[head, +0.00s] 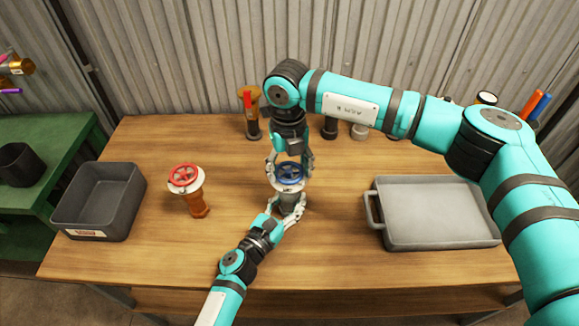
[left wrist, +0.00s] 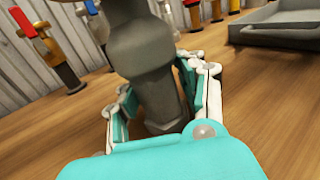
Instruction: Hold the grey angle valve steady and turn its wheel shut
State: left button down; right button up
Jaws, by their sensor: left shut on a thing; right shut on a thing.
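The grey angle valve (head: 287,203) stands upright in the middle of the wooden table, with a blue wheel (head: 290,173) on top. My left gripper (head: 289,213) is shut on the grey body from the front, low down. In the left wrist view the grey body (left wrist: 150,70) rises between the fingers of my left gripper (left wrist: 160,108). My right gripper (head: 289,165) reaches down from above and is shut on the blue wheel, one finger at each side. The wheel is out of the left wrist view.
An orange valve with a red wheel (head: 187,190) stands to the left, beside a dark grey bin (head: 75,222). A grey tray (head: 440,238) lies to the right. Another valve with a red handle (head: 250,110) and several small items stand along the back. The front of the table is clear.

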aim_at(288, 171)
pick_arm(q)
jog(key=shift+a+f, duration=0.2)
pick_arm(e)
jog(key=m, duration=0.6)
jog(key=shift+s+a, duration=0.1)
jog(key=m, duration=0.5)
jog(key=shift+a+m, duration=0.1)
jog(key=shift+m, duration=0.2)
pick_arm(q)
jog(key=shift+d, duration=0.1)
pick_arm(e)
jog(key=o, duration=1.2)
notch_tip(288, 171, up, 12)
pick_arm(q)
jog(key=c, duration=0.7)
grip_release()
jog(key=shift+r, duration=0.15)
